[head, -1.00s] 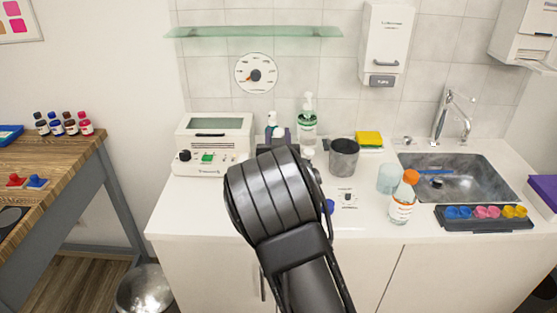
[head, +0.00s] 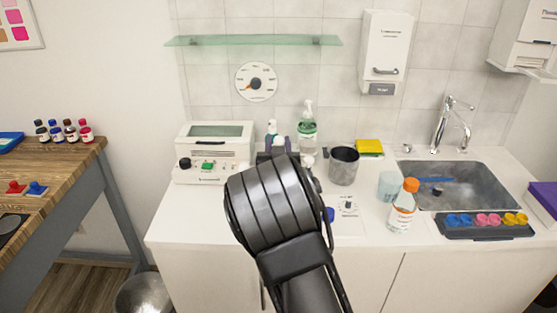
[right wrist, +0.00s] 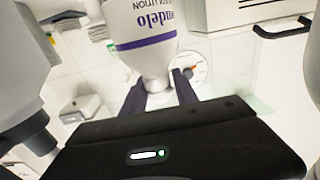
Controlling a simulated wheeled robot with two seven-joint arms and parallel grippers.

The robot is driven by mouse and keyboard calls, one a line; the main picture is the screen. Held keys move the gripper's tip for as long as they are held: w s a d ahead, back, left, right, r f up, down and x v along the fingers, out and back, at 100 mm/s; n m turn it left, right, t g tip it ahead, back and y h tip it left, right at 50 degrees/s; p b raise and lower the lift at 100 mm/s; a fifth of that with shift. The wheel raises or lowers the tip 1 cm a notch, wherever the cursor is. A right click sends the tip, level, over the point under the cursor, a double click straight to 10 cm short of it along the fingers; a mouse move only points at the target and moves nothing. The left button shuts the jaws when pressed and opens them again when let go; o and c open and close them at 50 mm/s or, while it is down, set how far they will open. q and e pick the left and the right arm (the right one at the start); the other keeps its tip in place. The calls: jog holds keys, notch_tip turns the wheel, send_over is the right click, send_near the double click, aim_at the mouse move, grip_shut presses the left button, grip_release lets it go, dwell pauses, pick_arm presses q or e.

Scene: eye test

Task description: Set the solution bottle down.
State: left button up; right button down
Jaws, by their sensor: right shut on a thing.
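My right gripper (right wrist: 158,92) is shut on the solution bottle (right wrist: 146,52), a white bottle with dark lettering and a purple band. The two dark fingers close on its narrow end, and its lettering looks upside down in the right wrist view. In the head view my right arm covers most of the gripper (head: 279,145). A small white tip shows just above the fingers there; I cannot tell surely that it is the bottle's. The bottle's base and any contact with the counter are hidden. My left gripper is not in view.
The white counter (head: 190,215) holds a white device (head: 213,152), a green pump bottle (head: 307,132), a grey cup (head: 343,166), an orange-capped bottle (head: 402,210) and a dark tray of coloured cups (head: 487,231). A sink (head: 470,190) is at right. The counter's front left is clear.

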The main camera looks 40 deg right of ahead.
jog(key=shift+r, duration=0.15)
notch_tip(320, 180, up, 10)
jog(key=shift+f+p, duration=0.1)
jog(key=shift+p, duration=0.45)
dwell(0.4)
